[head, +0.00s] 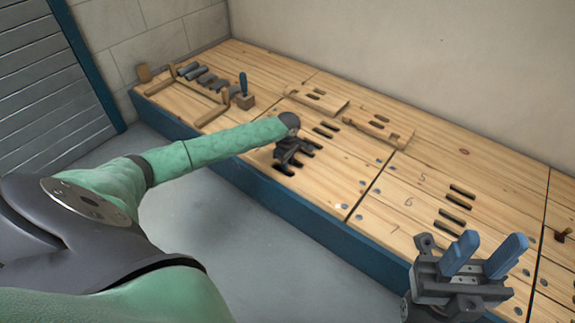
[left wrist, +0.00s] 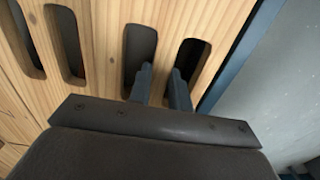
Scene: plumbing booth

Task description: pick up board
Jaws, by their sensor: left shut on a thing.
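The board (head: 330,172) is a pale wooden panel with dark oblong slots, lying flat in the workbench top. In the left wrist view the board (left wrist: 99,60) fills the left and middle, with several rounded slots. My left gripper (head: 287,160) is at the board's slots near the front edge. In the left wrist view its fingers (left wrist: 160,82) reach into two neighbouring slots and are shut on the wood strip between them. The fingertips are partly hidden in the slots. My right gripper (head: 484,256), with blue fingers spread apart and empty, is above the bench at lower right.
A wooden rack with several tools (head: 205,78) and a block with a blue-handled tool (head: 244,90) stand at the bench's left. Slotted wooden pieces (head: 378,130) lie behind my left gripper. A similar numbered panel (head: 425,185) lies to the right. Grey floor (head: 260,235) is clear in front.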

